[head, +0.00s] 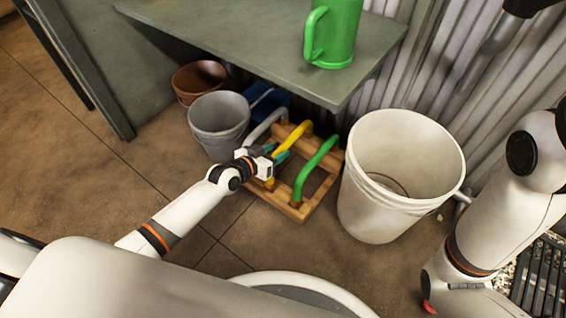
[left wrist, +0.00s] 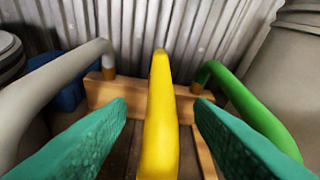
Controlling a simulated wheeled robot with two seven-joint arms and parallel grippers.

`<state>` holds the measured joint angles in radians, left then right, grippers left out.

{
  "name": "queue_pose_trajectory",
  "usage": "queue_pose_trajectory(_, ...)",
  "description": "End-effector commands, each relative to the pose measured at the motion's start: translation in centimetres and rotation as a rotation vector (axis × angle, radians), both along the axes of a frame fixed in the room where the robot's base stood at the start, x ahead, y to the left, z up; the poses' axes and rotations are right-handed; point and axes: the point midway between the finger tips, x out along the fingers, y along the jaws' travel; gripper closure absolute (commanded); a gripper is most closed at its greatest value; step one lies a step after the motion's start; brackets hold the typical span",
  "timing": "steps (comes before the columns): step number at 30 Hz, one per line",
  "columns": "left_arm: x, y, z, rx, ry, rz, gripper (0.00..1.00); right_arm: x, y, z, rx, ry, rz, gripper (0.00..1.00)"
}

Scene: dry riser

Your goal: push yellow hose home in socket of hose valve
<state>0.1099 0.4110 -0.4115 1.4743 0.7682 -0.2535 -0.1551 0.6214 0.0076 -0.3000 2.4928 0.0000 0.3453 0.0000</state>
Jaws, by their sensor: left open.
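The yellow hose (head: 292,136) arches over a low wooden rack (head: 296,213), between a grey hose (head: 264,127) and a green hose (head: 316,167). My left gripper (head: 277,156) is at the yellow hose, its teal fingers open. In the left wrist view the yellow hose (left wrist: 161,120) runs between the two fingers, with gaps on both sides. The grey (left wrist: 58,88) and green (left wrist: 244,108) hoses meet the rack's back beam (left wrist: 128,91) at brown collars. The yellow hose hides its own far joint, so I cannot tell how deep it sits. My right gripper is not in view.
A large white bucket (head: 361,212) stands close right of the rack. A grey bucket (head: 219,118), a brown pot (head: 198,78) and a blue container (head: 262,101) stand left and behind. A green bench (head: 262,40) with a green watering can (head: 337,32) overhangs the back. Front-left floor is clear.

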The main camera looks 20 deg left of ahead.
Motion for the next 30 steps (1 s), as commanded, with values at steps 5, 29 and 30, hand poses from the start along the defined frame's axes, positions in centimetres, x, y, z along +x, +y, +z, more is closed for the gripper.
queue_pose_trajectory(5,2.0,-1.0,-1.3,-0.002,-0.001,0.001,0.52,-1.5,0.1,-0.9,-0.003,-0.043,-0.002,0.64)
queue_pose_trajectory(29,3.1,-1.5,-1.3,0.001,0.001,0.001,1.0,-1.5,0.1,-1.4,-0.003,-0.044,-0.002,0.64)
queue_pose_trajectory(30,3.1,-1.5,-1.3,0.0,0.001,0.0,1.0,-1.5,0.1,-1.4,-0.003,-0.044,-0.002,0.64)
